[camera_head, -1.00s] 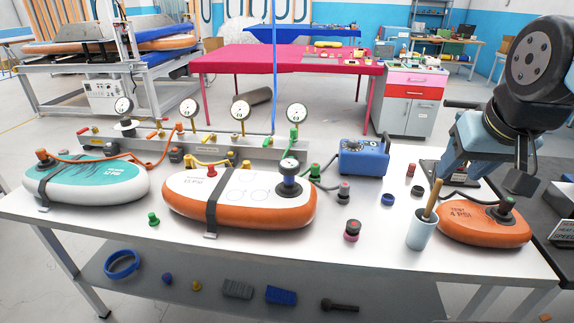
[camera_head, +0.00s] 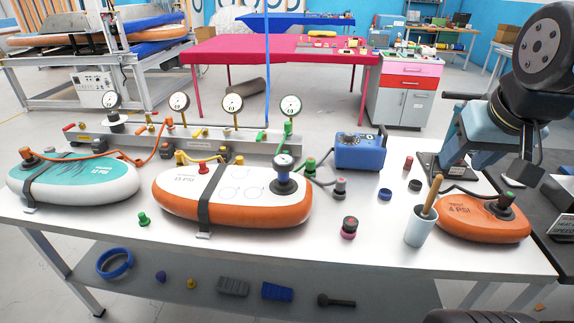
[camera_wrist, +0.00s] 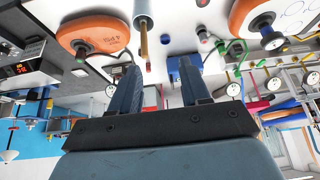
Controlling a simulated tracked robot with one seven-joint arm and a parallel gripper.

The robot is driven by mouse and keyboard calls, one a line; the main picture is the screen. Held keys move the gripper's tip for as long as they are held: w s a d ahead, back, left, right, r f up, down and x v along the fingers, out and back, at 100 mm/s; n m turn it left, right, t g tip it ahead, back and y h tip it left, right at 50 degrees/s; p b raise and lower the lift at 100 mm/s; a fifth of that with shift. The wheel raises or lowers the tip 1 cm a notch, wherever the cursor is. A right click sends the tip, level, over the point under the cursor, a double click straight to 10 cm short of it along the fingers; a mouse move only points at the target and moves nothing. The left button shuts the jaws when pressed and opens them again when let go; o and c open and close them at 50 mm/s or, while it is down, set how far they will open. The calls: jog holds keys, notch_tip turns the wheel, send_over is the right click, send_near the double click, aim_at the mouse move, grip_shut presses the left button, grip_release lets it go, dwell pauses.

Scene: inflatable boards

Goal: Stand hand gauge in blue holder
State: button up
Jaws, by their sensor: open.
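A round white-faced gauge on a dark body (camera_head: 283,176), apparently the hand gauge, stands upright on the right end of the white-and-orange board (camera_head: 232,197). It also shows in the wrist view (camera_wrist: 272,40). A small blue ring-shaped piece (camera_head: 385,194), perhaps the blue holder, sits on the white table, right of the board. My gripper (camera_wrist: 157,66) is open, with its two fingers apart and nothing between them. In the head view my arm hangs over the table's right end, well right of the gauge, and the fingertips are hard to make out.
A white cup with a wooden-handled tool (camera_head: 419,230) and a small orange board (camera_head: 483,219) stand at the right. A blue box (camera_head: 361,152), a gauge manifold (camera_head: 190,145) and a teal board (camera_head: 75,177) share the table. Small knobs lie between them. The front centre edge is clear.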

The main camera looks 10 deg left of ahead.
jog(key=shift+o, duration=0.3)
jog(key=shift+o, duration=1.4)
jog(key=shift+w+a+f+n, duration=0.1)
jog(key=shift+f+n, duration=0.2)
jog(key=shift+f, duration=0.05)
jog(key=w+a+f+n+g+h, duration=0.1)
jog(key=w+f+n+g+h, duration=0.35)
jog(key=f+n, duration=0.3)
jog(key=n+t+y, duration=0.2)
jog(key=n+t, duration=1.5)
jog(key=n, duration=0.9)
send_near(285, 170)
jog(key=w+f, duration=0.1)
jog(key=w, duration=0.8)
jog(key=w+d+f, duration=0.1)
jog(key=w, duration=0.4)
jog(key=shift+w+f, duration=0.1)
jog(key=shift+f, duration=0.3)
